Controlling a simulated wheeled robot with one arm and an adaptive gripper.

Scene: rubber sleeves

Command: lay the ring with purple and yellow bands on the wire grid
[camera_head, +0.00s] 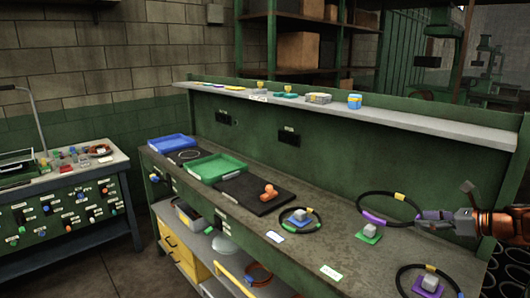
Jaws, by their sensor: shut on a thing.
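A black ring with a purple band (374,217) and a yellow band hangs in the air above the bench's right half. My gripper (432,219), reaching in from the right, is shut on the ring's right side. The fingertips are small and partly blend with the ring. Below the ring, a grey block on a green base (368,236) stands on the bench. I cannot make out a wire grid for certain; a dark flat panel (240,187) lies mid-bench, and its surface is too small to tell.
An orange object (269,192) sits on the dark panel. Green (217,166) and blue (166,144) trays are further left. Other black rings lie around grey blocks at the middle (315,229) and front right (401,275). A raised shelf (420,128) runs along the back.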

